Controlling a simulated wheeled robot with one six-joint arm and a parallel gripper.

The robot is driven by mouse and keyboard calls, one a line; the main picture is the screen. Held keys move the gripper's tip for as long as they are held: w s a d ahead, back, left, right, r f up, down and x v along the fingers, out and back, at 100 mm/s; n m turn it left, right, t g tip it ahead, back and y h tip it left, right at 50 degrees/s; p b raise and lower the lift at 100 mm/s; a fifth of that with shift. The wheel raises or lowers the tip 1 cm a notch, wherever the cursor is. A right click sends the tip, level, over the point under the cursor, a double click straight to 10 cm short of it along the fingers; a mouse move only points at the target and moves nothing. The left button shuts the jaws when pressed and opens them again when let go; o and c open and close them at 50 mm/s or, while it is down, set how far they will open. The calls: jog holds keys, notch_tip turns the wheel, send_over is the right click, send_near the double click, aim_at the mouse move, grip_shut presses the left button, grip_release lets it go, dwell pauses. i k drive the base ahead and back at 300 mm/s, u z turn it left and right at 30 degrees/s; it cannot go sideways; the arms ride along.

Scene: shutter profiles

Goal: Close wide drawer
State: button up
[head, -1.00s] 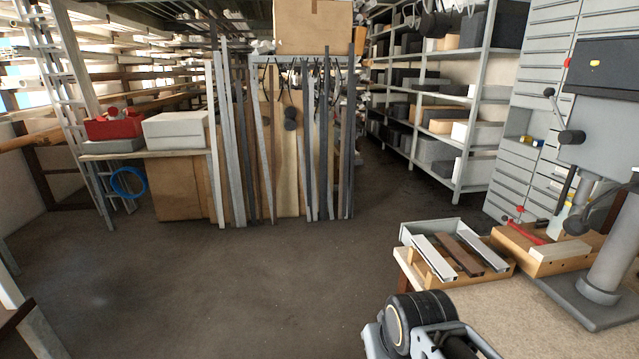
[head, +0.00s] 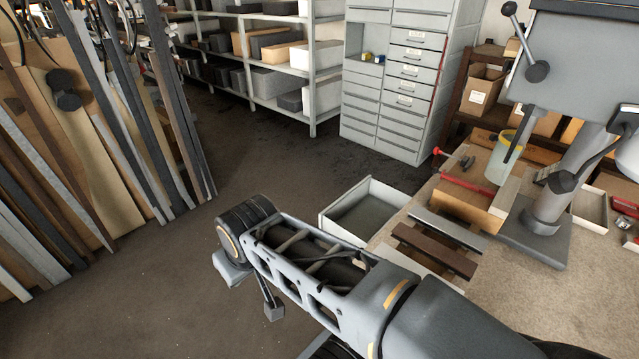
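An open grey drawer (head: 347,219) sticks out from the far-left side of the workbench in the head view. Its hollow inside faces up and looks empty. Its right part is hidden behind the bench edge and the metal profiles, and its front lower side is partly behind my arm. My arm crosses the lower middle of the view, with its dark round joint left of the drawer and apart from it in the picture. My gripper cannot be made out; parts of the arm below that joint are mostly hidden.
The workbench (head: 604,275) carries profiles (head: 436,249) on a wooden rack, a wooden block with a red clamp (head: 474,188), and a drill press (head: 549,205). A grey drawer cabinet (head: 400,120) with shut drawers stands behind. Upright boards lean at left. Dark floor (head: 270,165) is free between.

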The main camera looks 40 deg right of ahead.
aim_at(355, 217)
jog(key=i, duration=1.65)
jog(key=z, duration=2.8)
jog(key=k, duration=0.45)
jog(key=u, duration=1.3)
jog(key=i, duration=1.15)
jog(key=z, duration=0.2)
